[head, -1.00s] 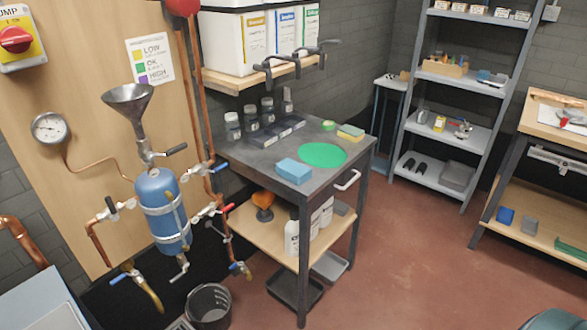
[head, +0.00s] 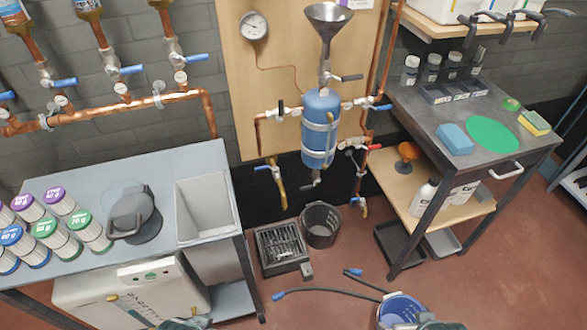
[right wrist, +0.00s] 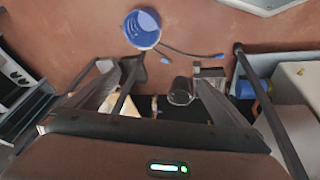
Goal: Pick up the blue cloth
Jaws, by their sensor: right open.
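The blue cloth (head: 455,138) looks like a thick folded block. It lies flat on the dark grey table (head: 425,115) at the right of the head view, just left of a round green mat (head: 492,134). No gripper is near it in the head view. My right gripper (right wrist: 153,85) shows in the right wrist view, open and with nothing between its fingers. The cloth cannot be made out in that view.
A yellow-green sponge (head: 535,123) and several small jars share the table. A blue bucket (head: 400,308), a dark bin (head: 321,225) and loose hoses lie on the floor. A grey sink bench (head: 95,180) stands at the left. Red floor is free at the lower right.

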